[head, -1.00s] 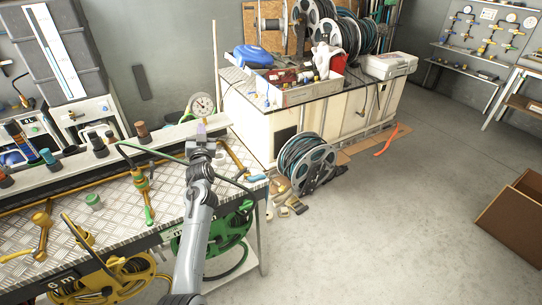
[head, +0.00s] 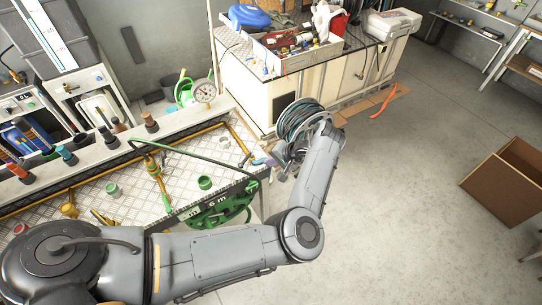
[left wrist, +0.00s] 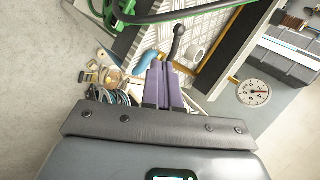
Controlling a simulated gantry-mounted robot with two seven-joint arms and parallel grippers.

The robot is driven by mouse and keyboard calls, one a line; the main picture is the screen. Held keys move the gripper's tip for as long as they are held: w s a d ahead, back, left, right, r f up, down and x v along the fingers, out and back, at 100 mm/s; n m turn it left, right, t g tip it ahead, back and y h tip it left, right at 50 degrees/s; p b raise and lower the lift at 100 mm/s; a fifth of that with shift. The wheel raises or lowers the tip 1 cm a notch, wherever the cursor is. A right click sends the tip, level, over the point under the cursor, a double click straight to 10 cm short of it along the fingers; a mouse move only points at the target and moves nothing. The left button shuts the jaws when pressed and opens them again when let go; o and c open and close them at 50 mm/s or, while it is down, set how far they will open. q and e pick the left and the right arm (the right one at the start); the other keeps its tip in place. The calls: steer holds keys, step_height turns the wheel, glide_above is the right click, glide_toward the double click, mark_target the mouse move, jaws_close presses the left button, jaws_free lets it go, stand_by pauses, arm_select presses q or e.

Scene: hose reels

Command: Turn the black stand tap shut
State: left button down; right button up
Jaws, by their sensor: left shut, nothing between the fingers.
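A black lever with a rounded end (left wrist: 178,38), which looks like the black stand tap's handle, stands just beyond my left fingertips in the left wrist view. Whether they touch it I cannot tell. In the head view a small dark lever (head: 243,160) shows near the bench's right end; the tap's body is not clear. My left gripper (left wrist: 162,66) has its purple fingers together with nothing between them. A blue handle (left wrist: 147,60) lies close beside the fingers. My right gripper is not in view.
A green hose (head: 190,155) arches over the bench to a green reel (head: 222,212). A dark hose reel (head: 302,122) stands on the floor to the right.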

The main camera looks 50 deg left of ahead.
mark_target(246, 159)
arm_select(q)
steer(key=a+r+p+x, duration=0.1)
steer(key=x, duration=1)
steer(key=shift+s+a+r, duration=0.35)
steer(key=shift+s, duration=0.05)
